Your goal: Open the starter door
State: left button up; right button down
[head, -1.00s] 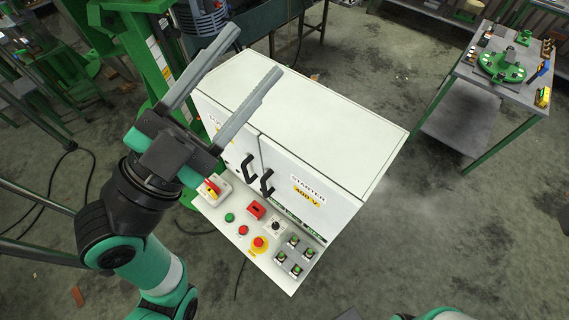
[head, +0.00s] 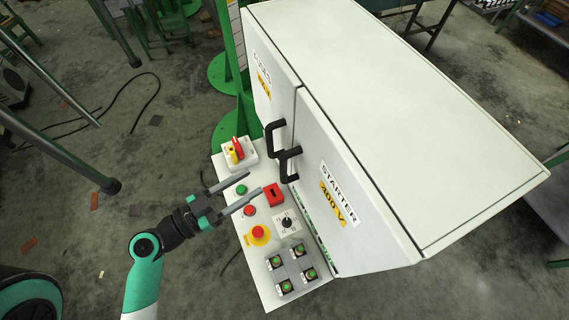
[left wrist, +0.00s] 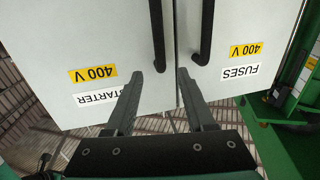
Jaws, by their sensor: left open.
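The white cabinet has a starter door (head: 375,205) marked "STARTER 400 V" and a fuses door (head: 262,75) beside it. Both look shut. The black starter handle (head: 284,165) is near the seam, next to the fuses handle (head: 268,140). My left gripper (head: 255,184) is open and empty, its fingers pointing toward the doors above the control panel. In the left wrist view, the starter handle (left wrist: 158,35) lines up between the fingertips (left wrist: 160,73), seemingly beyond them. The fuses handle (left wrist: 207,35) is right of the fingers. My right gripper is out of view.
A sloping control panel (head: 238,205) juts out below the doors, with a red-yellow switch (head: 236,150), a red emergency button (head: 258,231) and several green buttons. A green post (head: 236,65) stands beside the cabinet. The floor in front is open.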

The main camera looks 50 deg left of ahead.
aim_at(284, 162)
pick_arm(q)
jog(key=w, duration=0.7)
jog(key=w+d+p, duration=0.1)
jog(key=w, duration=0.2)
jog(key=shift+w+r, duration=0.1)
jog(key=shift+w, duration=0.3)
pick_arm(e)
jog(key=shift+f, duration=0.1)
pick_arm(q)
jog(key=shift+c, duration=0.2)
grip_shut()
dwell(0.5)
